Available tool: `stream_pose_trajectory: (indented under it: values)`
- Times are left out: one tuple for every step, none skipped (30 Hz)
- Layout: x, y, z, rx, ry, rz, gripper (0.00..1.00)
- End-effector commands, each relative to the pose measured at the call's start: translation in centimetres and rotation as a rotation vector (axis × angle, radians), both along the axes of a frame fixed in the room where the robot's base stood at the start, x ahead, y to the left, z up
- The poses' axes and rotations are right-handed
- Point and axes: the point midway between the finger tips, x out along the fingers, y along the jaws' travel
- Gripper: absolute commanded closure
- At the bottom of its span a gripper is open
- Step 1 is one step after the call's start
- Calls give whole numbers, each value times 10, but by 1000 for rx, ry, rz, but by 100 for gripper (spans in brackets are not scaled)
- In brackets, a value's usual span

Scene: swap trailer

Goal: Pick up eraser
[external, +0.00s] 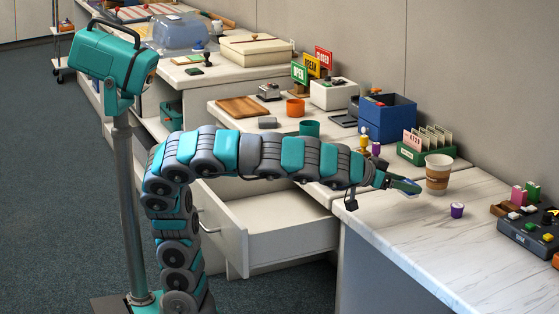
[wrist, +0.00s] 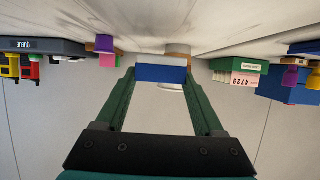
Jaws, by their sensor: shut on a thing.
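My gripper (wrist: 160,74) is shut on a small block, blue with a pale grey top, which I take to be the eraser (wrist: 160,73). It sits crosswise between the two green fingertips in the wrist view. In the external view my gripper (external: 404,185) is above the white marbled counter (external: 400,225), just left of a paper coffee cup. The eraser is small there and hard to make out. In the wrist view the counter is at the top of the picture, and the eraser looks clear of it.
The coffee cup (external: 438,176) stands close beside my gripper. A green card holder (external: 425,153) and blue box (external: 387,118) stand behind. An open drawer (external: 275,230) lies below my arm.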

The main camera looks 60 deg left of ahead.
Motion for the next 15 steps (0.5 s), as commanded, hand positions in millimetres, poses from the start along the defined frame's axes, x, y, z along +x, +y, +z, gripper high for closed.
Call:
stream_pose_trajectory:
  values:
    - [-5, 2, 0, 1, -2, 0, 84]
    - [-8, 4, 1, 1, -3, -1, 84]
    - [-12, 6, 2, 0, -4, -1, 84]
    - [-15, 7, 2, -1, -4, -2, 84]
    - [-19, 9, 3, -2, -5, -1, 84]
    - [-23, 11, 4, -3, -5, -2, 84]
    - [-27, 13, 4, -2, -5, -1, 84]
    - [-30, 15, 4, -1, -5, -2, 84]
    - [-36, 18, 4, 1, -4, -1, 84]
    - [-40, 20, 4, 1, -3, -1, 84]
    - [-45, 23, 4, 0, -3, -1, 84]
    - [-53, 27, 5, -1, -4, -1, 84]
    - [-59, 30, 7, -1, -6, -3, 84]
    - [-64, 32, 8, -2, -6, -4, 84]
    - [-72, 36, 8, -4, -6, -4, 84]
